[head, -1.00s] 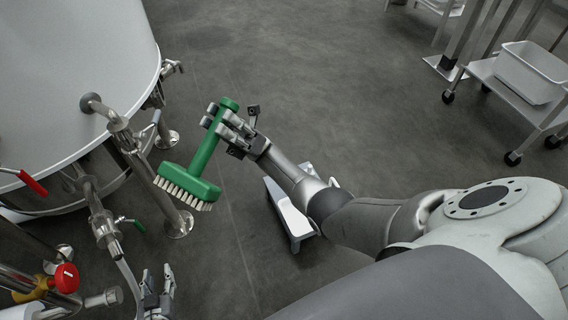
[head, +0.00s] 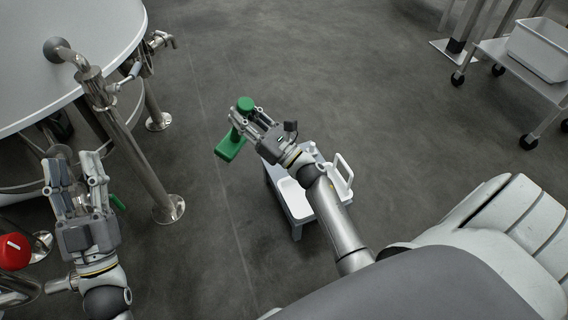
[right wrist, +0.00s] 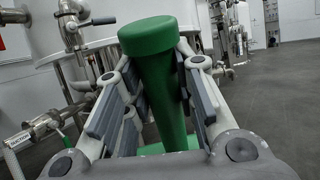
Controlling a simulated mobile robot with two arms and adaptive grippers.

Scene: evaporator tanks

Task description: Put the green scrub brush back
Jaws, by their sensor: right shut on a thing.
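The green scrub brush (head: 230,148) is in my right gripper (head: 243,117) in the head view. The gripper is shut on its handle, above the floor. The knobbed handle end points up and the brush block hangs below; the bristles are hidden. In the right wrist view the green handle (right wrist: 160,75) stands between the fingers of the right gripper (right wrist: 158,85). My left gripper (head: 75,168) is open and empty at the left, in front of the tank's pipes.
A small white stand (head: 291,200) with a tray-like top and a white handle is below my right forearm. A tank (head: 70,25) with pipes and a red knob (head: 14,251) is at the left. A trolley (head: 500,55) with a white bin (head: 540,48) stands far right. Floor between is clear.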

